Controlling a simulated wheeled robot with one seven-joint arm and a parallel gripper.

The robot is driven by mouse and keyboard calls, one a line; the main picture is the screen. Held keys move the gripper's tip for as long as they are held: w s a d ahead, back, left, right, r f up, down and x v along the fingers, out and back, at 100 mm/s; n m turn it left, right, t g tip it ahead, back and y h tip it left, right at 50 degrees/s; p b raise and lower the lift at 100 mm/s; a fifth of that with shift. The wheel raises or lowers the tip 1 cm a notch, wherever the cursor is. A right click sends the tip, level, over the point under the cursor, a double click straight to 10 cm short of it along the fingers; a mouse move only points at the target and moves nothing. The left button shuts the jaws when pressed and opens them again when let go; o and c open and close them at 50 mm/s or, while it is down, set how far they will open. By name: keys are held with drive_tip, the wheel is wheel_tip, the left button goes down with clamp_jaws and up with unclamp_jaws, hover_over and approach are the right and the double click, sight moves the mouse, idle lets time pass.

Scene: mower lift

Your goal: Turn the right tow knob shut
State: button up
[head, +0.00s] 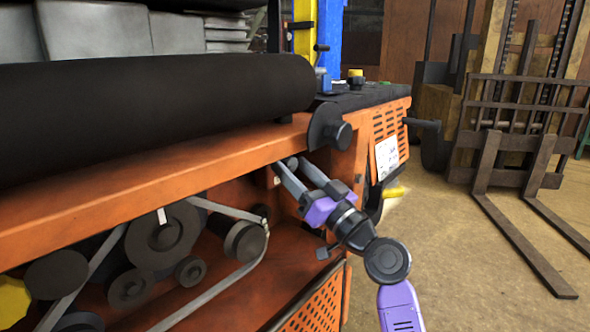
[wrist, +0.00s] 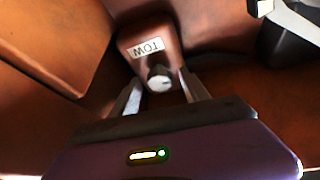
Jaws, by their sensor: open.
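The tow knob (wrist: 159,80) is a small dark knob with a pale round face, in the middle of the wrist view. It sits on an orange-brown block below a white TOW label (wrist: 146,47), which appears upside down. My gripper (wrist: 162,86) is open, with one finger on each side of the knob. I cannot tell whether either finger touches it. In the head view my gripper (head: 291,166) reaches under the orange frame's upper rail, and the knob cannot be made out clearly there.
The orange machine (head: 240,145) carries a thick black roller (head: 150,105) above the opening. Pulleys (head: 160,238) and a grey belt lie to the left inside it. A dark disc with a hub (head: 328,128) juts out just above my gripper.

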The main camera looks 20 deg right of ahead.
clamp_jaws()
drive_tip(key=shift+r, duration=0.1)
